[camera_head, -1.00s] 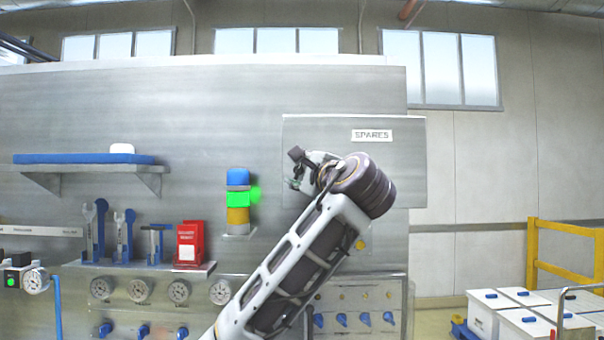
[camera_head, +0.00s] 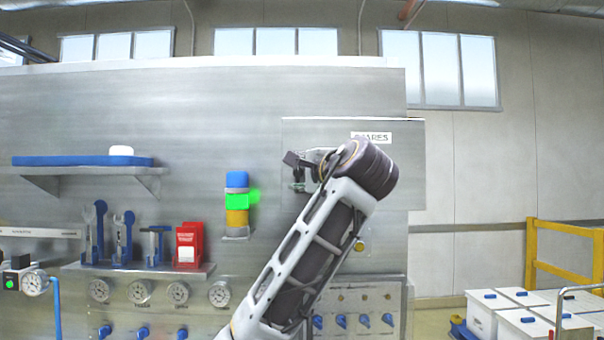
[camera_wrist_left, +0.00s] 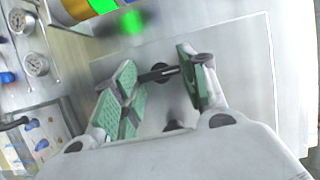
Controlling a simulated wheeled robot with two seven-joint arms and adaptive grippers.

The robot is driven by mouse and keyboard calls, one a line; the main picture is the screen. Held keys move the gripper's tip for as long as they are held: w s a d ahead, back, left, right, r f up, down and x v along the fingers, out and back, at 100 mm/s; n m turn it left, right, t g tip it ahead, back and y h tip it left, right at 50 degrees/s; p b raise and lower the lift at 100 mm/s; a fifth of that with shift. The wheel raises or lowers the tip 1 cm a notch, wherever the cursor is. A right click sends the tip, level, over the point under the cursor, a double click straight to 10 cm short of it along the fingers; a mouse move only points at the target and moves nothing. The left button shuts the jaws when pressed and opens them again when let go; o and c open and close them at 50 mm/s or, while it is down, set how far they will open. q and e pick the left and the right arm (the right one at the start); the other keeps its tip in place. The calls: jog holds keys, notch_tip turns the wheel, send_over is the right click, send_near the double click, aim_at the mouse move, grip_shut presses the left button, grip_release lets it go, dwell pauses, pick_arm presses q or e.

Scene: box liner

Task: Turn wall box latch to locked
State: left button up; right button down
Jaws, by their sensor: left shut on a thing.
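The wall box (camera_head: 408,165) is a flat grey panel with a SPARES label (camera_head: 374,136), on the metal wall right of centre. In the left wrist view its face (camera_wrist_left: 245,75) fills the background. The latch (camera_wrist_left: 158,73) is a small dark handle on a round pivot, between my left fingers in that view. My left gripper (camera_wrist_left: 155,70) is shut on the latch. In the head view the left gripper (camera_head: 298,172) is at the left part of the box face, and I cannot make out the latch there. My right gripper is not in view.
A signal light (camera_head: 237,205) glowing green stands left of the box. A tool shelf (camera_head: 140,268) with gauges is lower left, and a blue-topped shelf (camera_head: 85,161) is above it. Blue valves (camera_head: 341,320) are below the box. White bins (camera_head: 500,310) and a yellow rail (camera_head: 532,255) are at right.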

pick_arm(q)
jog(key=o, duration=1)
jog(key=shift+v, duration=5.95)
